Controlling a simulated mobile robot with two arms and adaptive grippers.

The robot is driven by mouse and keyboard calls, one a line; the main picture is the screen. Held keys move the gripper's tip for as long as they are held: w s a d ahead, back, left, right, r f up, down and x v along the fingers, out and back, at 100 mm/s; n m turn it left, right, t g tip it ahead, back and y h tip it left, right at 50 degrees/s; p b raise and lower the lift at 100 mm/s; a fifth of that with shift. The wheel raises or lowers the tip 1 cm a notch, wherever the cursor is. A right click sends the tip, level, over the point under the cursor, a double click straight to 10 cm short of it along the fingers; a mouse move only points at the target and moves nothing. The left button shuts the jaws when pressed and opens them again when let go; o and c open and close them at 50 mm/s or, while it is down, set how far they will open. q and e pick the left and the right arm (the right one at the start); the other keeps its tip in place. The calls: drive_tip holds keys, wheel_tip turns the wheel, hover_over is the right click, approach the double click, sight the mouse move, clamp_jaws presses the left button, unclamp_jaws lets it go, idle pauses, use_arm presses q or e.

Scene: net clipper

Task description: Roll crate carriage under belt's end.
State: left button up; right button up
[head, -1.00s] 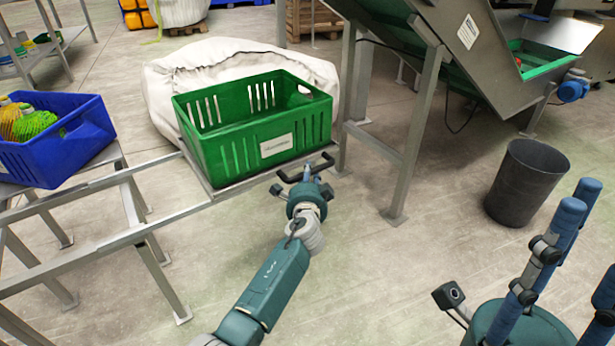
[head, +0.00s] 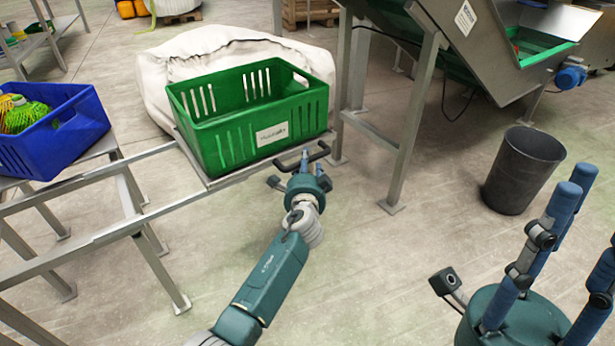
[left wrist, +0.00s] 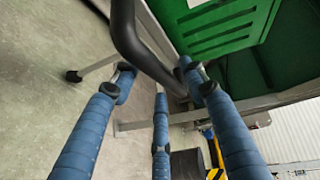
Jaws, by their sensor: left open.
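The green crate (head: 226,147) stands on the carriage, which sits at the right end of metal rails (head: 95,241). It also shows in the left wrist view (left wrist: 215,25). The carriage's black handle (head: 318,152) sticks out at the front right, near the crate's label. My left gripper (head: 305,158) is open at this handle. In the left wrist view the handle bar (left wrist: 132,38) runs between the spread blue fingers of the gripper (left wrist: 158,85); I cannot tell whether they touch it. The belt's end (head: 492,70) is at the upper right. My right gripper (head: 556,232) is open and empty.
A blue crate (head: 62,138) with netted goods stands on a stand at the left. A white sack (head: 160,75) lies behind the green crate. Metal legs (head: 412,125) stand right of the handle. A dark bin (head: 522,172) stands on open floor at the right.

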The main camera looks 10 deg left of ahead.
use_arm(q)
drive_tip(key=v, duration=1)
drive_tip(key=shift+s+d+r, duration=0.2)
drive_tip(key=shift+s, duration=0.05)
